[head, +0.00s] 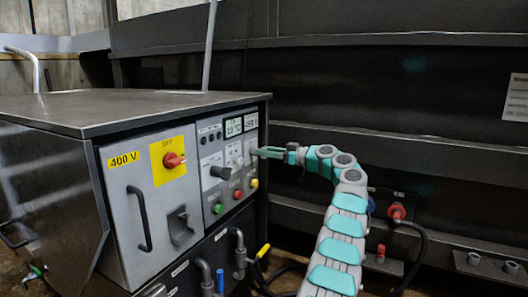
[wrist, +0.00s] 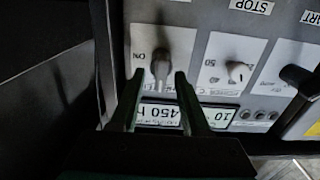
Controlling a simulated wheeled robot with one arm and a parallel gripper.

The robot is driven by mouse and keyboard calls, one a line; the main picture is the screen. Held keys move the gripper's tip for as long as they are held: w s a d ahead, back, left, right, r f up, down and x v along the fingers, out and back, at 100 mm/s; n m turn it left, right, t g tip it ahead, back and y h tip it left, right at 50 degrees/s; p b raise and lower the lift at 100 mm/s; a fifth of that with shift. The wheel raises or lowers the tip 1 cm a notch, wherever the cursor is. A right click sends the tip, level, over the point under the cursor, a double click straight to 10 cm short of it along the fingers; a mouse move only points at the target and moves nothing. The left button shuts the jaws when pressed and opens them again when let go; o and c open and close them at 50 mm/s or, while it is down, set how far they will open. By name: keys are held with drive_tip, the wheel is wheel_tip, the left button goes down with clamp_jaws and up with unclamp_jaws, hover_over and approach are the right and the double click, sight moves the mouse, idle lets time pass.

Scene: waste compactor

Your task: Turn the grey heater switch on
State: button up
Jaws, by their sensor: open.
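The grey heater switch (wrist: 161,62) is a knob on the light grey panel, with an "ON" label beside it in the upside-down wrist view. My gripper (wrist: 160,75) is open, with one fingertip on each side of the knob's near end. I cannot tell whether the fingers touch it. In the head view my gripper (head: 262,152) reaches from the right to the right edge of the control panel (head: 212,160). The fingers hide most of the switch there.
A second, smaller knob (wrist: 236,72) sits beside the switch, and a digital display (wrist: 160,114) lies close to the fingers. The cabinet has a red rotary switch (head: 174,160), a black door handle (head: 141,220) and coloured buttons. A dark wall stands behind my arm.

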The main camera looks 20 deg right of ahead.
drive_tip(key=shift+w+a, duration=0.35)
drive_tip(key=shift+w, duration=0.05)
clamp_jaws()
